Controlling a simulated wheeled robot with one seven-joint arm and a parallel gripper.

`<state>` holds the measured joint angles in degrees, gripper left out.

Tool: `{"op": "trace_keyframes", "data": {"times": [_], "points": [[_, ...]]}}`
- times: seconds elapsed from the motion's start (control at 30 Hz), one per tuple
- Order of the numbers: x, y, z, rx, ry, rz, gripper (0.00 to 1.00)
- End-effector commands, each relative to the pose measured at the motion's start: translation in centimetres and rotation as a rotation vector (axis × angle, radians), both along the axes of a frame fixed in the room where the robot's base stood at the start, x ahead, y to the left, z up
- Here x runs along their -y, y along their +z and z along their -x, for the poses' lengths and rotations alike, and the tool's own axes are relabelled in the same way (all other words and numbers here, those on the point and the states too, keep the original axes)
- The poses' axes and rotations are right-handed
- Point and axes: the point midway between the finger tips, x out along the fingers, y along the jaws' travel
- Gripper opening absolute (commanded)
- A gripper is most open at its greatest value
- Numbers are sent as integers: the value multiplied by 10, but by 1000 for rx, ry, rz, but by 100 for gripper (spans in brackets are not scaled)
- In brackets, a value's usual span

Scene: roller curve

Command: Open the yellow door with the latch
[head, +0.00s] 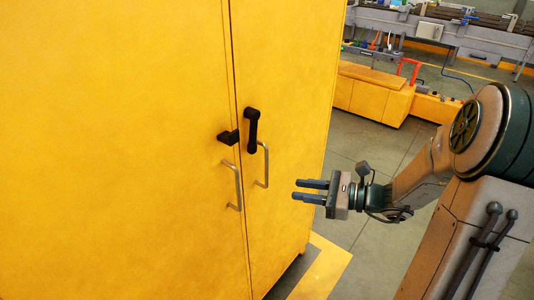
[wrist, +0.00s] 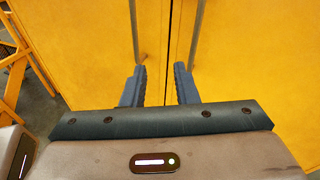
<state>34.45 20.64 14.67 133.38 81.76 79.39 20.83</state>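The yellow cabinet has a left door (head: 120,150) and a narrower right door (head: 285,90) that meet at a vertical seam; both look closed. A black latch lever (head: 252,130) hangs down on the right door, with a black catch block (head: 228,137) beside it on the left door. Each door has a metal bar handle, the left one (head: 232,185) and the right one (head: 265,165). My gripper (head: 297,190) is open and empty, apart from the doors and right of the handles in the head view. In the wrist view my gripper (wrist: 160,85) faces the seam, with both handles beyond its fingers. The latch is out of the wrist view.
A low yellow bench (head: 375,92) and a grey conveyor (head: 450,35) stand in the background at the right. Grey floor (head: 365,150) lies open between cabinet and bench. A yellow frame (wrist: 14,70) shows at the left of the wrist view.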

Motion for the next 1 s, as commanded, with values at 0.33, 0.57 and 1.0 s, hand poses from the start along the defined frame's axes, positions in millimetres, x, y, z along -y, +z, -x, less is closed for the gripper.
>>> {"op": "trace_keyframes", "data": {"times": [0.33,0.57,1.0], "points": [[19,10,-35,-54,-157,-178,27],[-20,11,-53,-54,-152,-177,27],[-88,10,-88,-53,-155,-175,27]]}}
